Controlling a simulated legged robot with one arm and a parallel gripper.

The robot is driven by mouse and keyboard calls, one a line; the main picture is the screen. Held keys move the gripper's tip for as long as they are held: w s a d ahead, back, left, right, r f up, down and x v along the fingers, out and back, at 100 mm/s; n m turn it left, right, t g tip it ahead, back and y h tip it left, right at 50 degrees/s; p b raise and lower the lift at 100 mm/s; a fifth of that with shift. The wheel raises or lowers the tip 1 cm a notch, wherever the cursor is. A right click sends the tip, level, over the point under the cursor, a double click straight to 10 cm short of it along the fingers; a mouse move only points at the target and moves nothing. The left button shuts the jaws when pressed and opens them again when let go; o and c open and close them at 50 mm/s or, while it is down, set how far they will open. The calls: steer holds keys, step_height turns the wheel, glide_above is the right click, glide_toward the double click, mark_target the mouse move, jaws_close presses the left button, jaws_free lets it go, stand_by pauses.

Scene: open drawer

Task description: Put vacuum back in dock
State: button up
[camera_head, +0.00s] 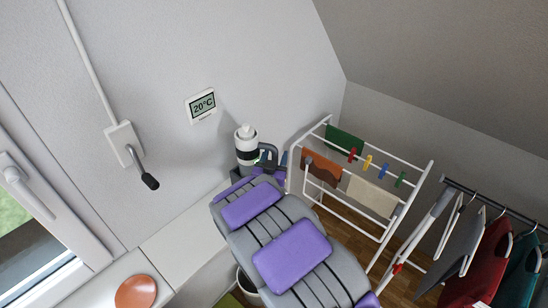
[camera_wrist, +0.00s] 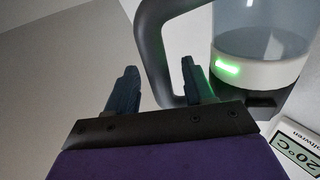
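The vacuum (camera_head: 246,133) stands by the wall beyond my arm in the head view, with a white top and a dark band below. In the wrist view, the vacuum (camera_wrist: 262,62) shows a clear body, a white band with a lit green light, and a dark grey loop handle (camera_wrist: 150,38). My gripper (camera_wrist: 158,63) is open, with one finger on each side of the handle's lower part. A gap shows between the left finger and the handle; contact at the right finger cannot be told. The dock cannot be made out separately; my arm hides the vacuum's lower part.
A thermostat (camera_head: 202,105) is on the wall near the vacuum. A white drying rack (camera_head: 428,172) with cloths stands to the right, close to my arm. Hanging clothes (camera_head: 490,262) are farther right. A crank handle (camera_head: 149,181) sticks out from the left wall.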

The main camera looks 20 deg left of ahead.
steer(key=shift+o, duration=0.3)
steer(key=shift+s+f, duration=0.1)
steer(key=shift+s, duration=0.3)
steer(key=s+d+p, duration=0.1)
steer(key=s+d, duration=0.1)
steer(key=s, duration=1.4)
steer(key=shift+s, duration=0.15)
steer(key=d+r+m+g+y, duration=0.1)
steer(key=d+g+y, duration=0.1)
steer(key=d+g, duration=0.65)
steer(key=s+d+r+g+h, duration=0.1)
steer(key=s+d+r+g, duration=0.1)
steer(key=s+d, duration=0.6)
steer(key=s+d+r+g+h, duration=0.1)
steer(key=s+d+r+g, duration=0.2)
steer(key=s+d+g, duration=0.2)
steer(key=s+d+r+g+h, duration=0.2)
steer(key=s+d+r+g, duration=0.1)
steer(key=s+d, duration=0.9)
steer(key=shift+s+g, duration=0.55)
steer(key=shift+s, duration=0.65)
